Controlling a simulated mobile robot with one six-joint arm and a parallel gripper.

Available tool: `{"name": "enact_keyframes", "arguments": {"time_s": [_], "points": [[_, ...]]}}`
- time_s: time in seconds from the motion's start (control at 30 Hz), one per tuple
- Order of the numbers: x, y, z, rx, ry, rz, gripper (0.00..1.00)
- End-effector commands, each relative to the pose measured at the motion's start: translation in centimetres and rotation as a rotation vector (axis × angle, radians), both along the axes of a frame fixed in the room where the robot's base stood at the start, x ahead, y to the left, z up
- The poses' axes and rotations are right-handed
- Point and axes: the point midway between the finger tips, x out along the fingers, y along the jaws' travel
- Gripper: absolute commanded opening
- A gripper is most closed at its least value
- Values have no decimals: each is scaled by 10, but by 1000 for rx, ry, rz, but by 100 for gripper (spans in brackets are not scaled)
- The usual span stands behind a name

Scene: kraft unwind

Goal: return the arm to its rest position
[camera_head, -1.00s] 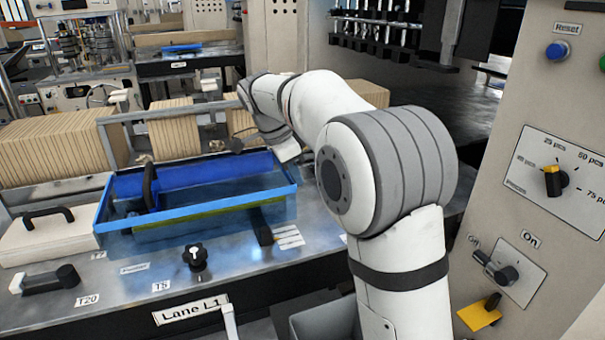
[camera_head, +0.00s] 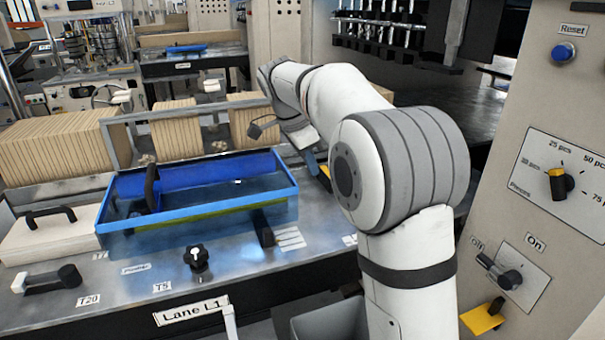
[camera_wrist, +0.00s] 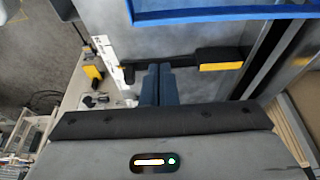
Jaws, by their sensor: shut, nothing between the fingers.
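My arm (camera_head: 335,100) is raised over the right side of the bench, bent at the elbow. Its wrist is right of the blue tray (camera_head: 198,216) in the head view. In the wrist view my gripper (camera_wrist: 158,70) has its two dark fingers together, with nothing between them. It points at the metal bench top, and a black handle with yellow parts (camera_wrist: 222,66) lies close beyond the fingertips.
The tray's blue rim also shows in the wrist view (camera_wrist: 225,14). Brown cardboard stacks (camera_head: 60,145) stand behind the tray. A control panel with a dial (camera_head: 557,184) and an Off/On switch (camera_head: 509,279) is close on the right. A black knob (camera_head: 197,258) rises from the bench front.

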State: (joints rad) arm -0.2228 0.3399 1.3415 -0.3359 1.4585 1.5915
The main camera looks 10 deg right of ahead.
Motion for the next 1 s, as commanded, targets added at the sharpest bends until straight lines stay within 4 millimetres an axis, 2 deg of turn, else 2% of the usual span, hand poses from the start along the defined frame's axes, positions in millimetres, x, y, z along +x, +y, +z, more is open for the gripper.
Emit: {"name": "enact_keyframes", "arguments": {"time_s": [0.1,0.3,0.47,0.57,0.67,0.77,1.0], "points": [[-2,10,27,1,-3,1,0],[-5,20,58,-1,0,0,0],[-8,23,69,-1,3,9,0],[-17,17,69,9,15,61,0],[-38,4,64,28,42,181,0],[-70,-11,51,53,71,349,0],[-160,-40,3,96,98,764,0]]}}
